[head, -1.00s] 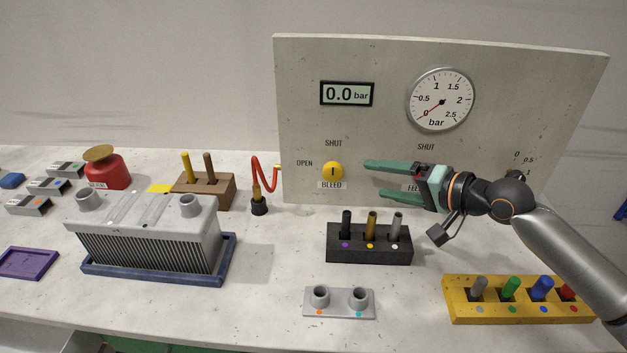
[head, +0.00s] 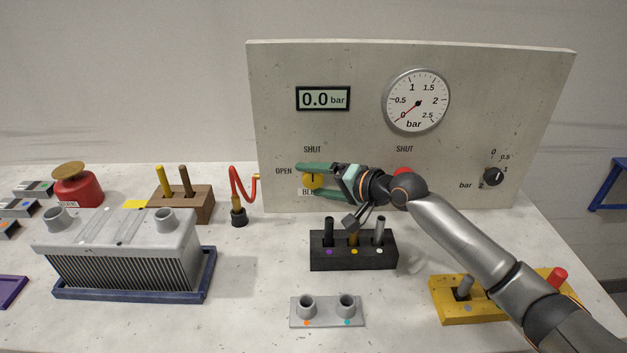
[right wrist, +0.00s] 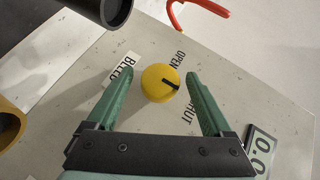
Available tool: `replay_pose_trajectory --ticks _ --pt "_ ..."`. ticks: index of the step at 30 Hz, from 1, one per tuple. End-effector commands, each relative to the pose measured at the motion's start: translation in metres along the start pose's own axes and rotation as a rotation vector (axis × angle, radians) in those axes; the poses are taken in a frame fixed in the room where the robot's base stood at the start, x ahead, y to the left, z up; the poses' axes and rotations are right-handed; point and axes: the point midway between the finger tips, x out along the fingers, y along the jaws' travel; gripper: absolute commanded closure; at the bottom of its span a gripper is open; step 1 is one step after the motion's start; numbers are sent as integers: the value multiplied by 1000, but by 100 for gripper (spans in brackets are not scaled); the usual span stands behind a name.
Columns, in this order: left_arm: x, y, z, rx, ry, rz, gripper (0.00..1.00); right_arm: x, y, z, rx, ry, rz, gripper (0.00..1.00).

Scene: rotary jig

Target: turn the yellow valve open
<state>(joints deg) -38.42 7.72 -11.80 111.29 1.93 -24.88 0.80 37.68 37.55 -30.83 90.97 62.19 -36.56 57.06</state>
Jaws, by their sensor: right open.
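The yellow valve (head: 312,180) is a round knob on the upright panel, above the BLEED label, with SHUT above it and OPEN to its left. In the right wrist view the knob (right wrist: 158,84) shows a black mark, which appears to point to the SHUT side. My right gripper (head: 306,179) is open at the valve, and its green fingers partly cover the knob in the head view. In the wrist view the fingers (right wrist: 161,66) lie either side of the knob, with gaps visible. My left gripper is not in view.
The panel (head: 520,110) carries a 0.0 bar display (head: 323,99), a gauge (head: 418,101) near 0 and a black dial (head: 494,176). A red knob (head: 402,171) is partly behind my arm. A black peg block (head: 353,250) stands below the gripper. A red hose (head: 241,183) is left of the panel.

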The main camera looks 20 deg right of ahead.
Motion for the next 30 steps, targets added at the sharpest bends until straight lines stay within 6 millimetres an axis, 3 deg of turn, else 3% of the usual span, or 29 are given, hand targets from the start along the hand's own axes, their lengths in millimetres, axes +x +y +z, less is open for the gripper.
replay_pose_trajectory --ticks 12,30 --pt "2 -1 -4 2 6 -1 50 6 0 0 -1 0 0 17" --pt "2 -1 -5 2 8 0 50 6 -1 0 -1 1 -1 85"
